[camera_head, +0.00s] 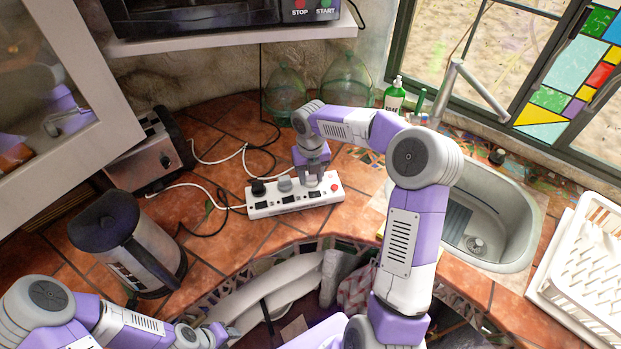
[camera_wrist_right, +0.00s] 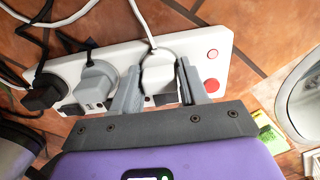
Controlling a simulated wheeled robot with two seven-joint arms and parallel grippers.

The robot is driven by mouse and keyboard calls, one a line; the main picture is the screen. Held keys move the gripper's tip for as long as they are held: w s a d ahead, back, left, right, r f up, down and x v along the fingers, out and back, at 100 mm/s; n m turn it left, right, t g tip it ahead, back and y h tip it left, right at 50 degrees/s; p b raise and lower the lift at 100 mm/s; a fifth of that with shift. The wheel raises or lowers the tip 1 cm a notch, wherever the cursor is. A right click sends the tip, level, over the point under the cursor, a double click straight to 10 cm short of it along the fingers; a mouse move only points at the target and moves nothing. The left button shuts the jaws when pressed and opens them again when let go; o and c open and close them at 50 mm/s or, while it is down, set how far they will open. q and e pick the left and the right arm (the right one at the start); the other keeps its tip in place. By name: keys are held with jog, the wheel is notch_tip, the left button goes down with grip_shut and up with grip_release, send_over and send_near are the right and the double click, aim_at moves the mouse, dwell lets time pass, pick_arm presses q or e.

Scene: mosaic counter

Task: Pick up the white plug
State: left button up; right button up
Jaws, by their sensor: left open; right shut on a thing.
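The white plug (camera_wrist_right: 158,74) sits in the white power strip (camera_wrist_right: 222,70), with its white cord running up. My right gripper (camera_wrist_right: 157,82) is shut on the plug, one finger on each side. In the head view, my right gripper (camera_head: 314,178) points down over the right part of the power strip (camera_head: 262,212) and largely hides the plug. My left gripper (camera_head: 224,332) is open and empty at the bottom left, near the counter's front edge, away from the strip.
A grey plug (camera_wrist_right: 97,86) and a black plug (camera_wrist_right: 43,92) sit in the strip to the left. A kettle (camera_head: 150,255) and a toaster (camera_head: 150,155) stand left; a sink (camera_head: 510,225) and white dish rack (camera_head: 590,260) are right. Cords lie on the tiles.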

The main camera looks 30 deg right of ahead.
jog(key=shift+r, duration=0.1)
notch_tip(320, 180, up, 10)
jog(key=shift+f+p, duration=0.1)
jog(key=shift+p, duration=1.05)
